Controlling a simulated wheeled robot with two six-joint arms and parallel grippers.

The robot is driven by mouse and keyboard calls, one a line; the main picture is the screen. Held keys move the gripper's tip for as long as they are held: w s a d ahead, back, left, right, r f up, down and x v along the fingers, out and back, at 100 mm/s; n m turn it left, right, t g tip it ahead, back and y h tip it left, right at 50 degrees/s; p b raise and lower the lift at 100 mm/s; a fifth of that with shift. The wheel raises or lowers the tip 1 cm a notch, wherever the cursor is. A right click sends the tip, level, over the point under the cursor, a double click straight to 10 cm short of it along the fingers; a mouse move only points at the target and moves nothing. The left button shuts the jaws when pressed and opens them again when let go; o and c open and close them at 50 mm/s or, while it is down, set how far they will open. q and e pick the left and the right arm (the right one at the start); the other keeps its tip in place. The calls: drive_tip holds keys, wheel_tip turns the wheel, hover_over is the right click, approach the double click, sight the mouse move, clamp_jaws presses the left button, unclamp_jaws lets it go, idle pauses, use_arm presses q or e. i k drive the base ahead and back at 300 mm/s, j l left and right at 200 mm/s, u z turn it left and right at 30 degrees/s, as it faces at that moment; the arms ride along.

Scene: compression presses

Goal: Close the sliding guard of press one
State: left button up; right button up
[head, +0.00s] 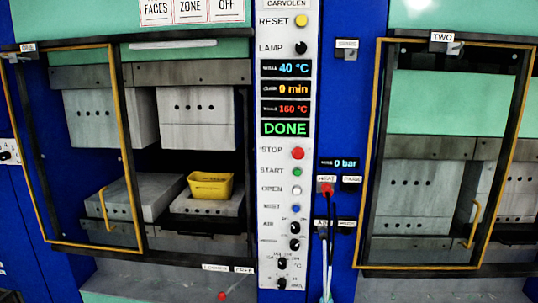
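Press one (195,75) is on the left, under a small "ONE" label. Its sliding guard (125,140), a dark frame with yellow edging, sits over the left part of the opening and sticks out past its left side. The right part of the opening is uncovered. The guard's yellow handle (105,210) is low on the frame. A yellow container (210,185) stands on the lower right block, below a raised upper block (195,120). Neither gripper is in view.
A white control panel (285,200) with a DONE display stands right of press one. Press two's guard (369,150) covers its opening at the right. Cables and a red plug (326,188) hang between panel and press two. A grey ledge (170,275) runs below press one.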

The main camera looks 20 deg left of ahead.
sight(109, 45)
drive_tip(key=u, duration=2.05)
